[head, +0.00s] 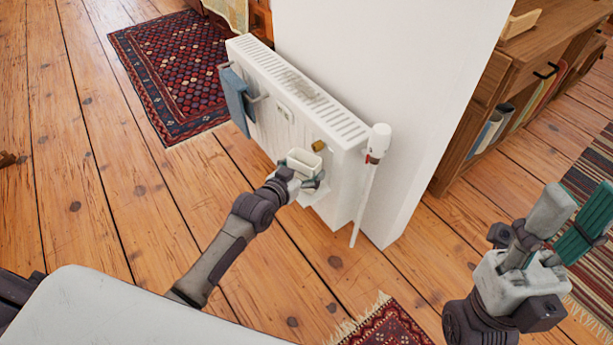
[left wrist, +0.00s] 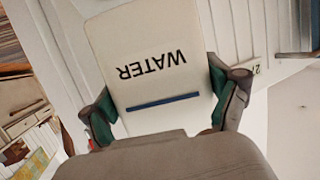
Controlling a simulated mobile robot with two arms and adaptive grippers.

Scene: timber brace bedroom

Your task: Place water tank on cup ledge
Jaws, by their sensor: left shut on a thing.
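The water tank (head: 303,160) is a small off-white open-topped box in front of the white radiator. My left gripper (head: 307,181) is shut on it and holds it beside the radiator's front face. In the left wrist view the tank (left wrist: 150,55) fills the middle, with upside-down "WATER" lettering and a blue line. The left gripper's green pads (left wrist: 163,108) press its two sides. A cup ledge cannot be made out for sure; a white part (head: 318,197) shows below the tank, partly hidden by the gripper. My right gripper (head: 584,200) is open and empty at the right.
The radiator (head: 345,125) stands against a white wall block (head: 390,60), with a blue towel (head: 236,100) on its left and a valve with a pipe (head: 378,140) at its right end.

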